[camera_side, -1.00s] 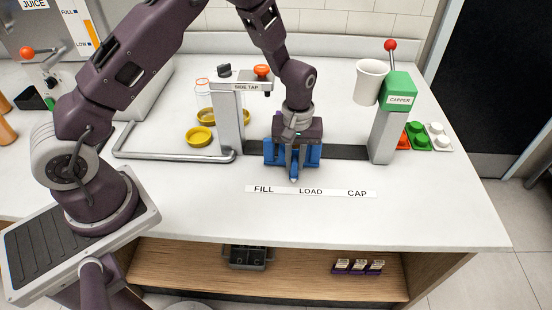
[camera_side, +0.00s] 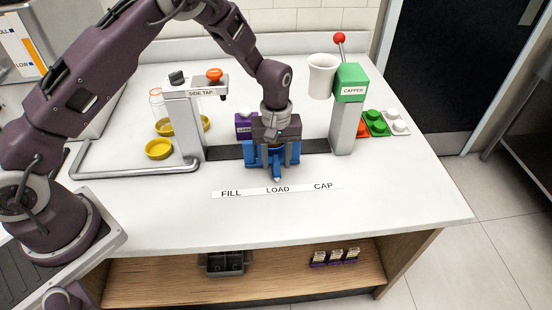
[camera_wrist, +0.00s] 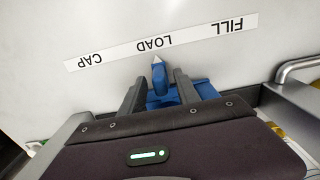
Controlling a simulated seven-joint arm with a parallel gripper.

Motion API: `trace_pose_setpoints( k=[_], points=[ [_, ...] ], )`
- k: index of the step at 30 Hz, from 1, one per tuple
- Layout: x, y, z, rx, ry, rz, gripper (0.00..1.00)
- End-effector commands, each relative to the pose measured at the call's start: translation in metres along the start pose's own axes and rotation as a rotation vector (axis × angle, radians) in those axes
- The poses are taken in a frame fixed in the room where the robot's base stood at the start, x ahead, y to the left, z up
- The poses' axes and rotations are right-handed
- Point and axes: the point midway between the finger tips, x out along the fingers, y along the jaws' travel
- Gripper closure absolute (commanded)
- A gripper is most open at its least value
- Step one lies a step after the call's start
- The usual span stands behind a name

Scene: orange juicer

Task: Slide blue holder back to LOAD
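The blue holder (camera_side: 263,155) sits on the dark rail (camera_side: 316,146) between the tap post and the capper. Its pointed tip lines up with the LOAD label (camera_side: 277,190) on the white strip. The wrist view also shows the blue pointer (camera_wrist: 159,78) with its tip at the LOAD label (camera_wrist: 155,44). My gripper (camera_side: 277,158) is low over the holder, with one finger on each side of its blue handle. The fingers are close together and appear shut on the handle; the contact itself is partly hidden by my gripper.
The side tap (camera_side: 183,118) stands left of the holder and the green-topped capper (camera_side: 344,115) right. A purple item (camera_side: 243,127) with a white top is behind my gripper. Yellow dishes (camera_side: 159,149) lie left. A metal rail (camera_side: 130,172) bends around the left. The front counter is clear.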

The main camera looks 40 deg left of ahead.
Motion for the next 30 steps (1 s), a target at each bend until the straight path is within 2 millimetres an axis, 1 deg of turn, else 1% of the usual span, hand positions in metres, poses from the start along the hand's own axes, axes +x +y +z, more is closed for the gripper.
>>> trace_pose_setpoints(
  k=[3,5,12,15,18,24,26,28,29,30],
  points=[
    [0.0,0.0,0.0,0.0,-0.001,0.0,0.62],
    [-0.005,0.0,0.0,0.001,0.0,0.0,0.62],
    [-0.053,0.001,0.0,0.002,0.002,0.003,0.62],
    [-0.066,0.0,0.0,0.001,0.001,0.001,0.62],
    [-0.071,0.0,0.0,0.0,0.001,0.001,0.62],
    [-0.071,0.0,0.0,0.0,0.0,0.0,0.62],
    [-0.075,-0.001,0.0,0.003,0.001,0.004,0.62],
    [-0.095,-0.004,0.002,0.025,0.008,0.025,0.62],
    [-0.11,-0.008,0.004,0.043,0.013,0.04,0.62],
    [-0.135,-0.016,0.007,0.076,0.024,0.065,0.62]
  ],
)
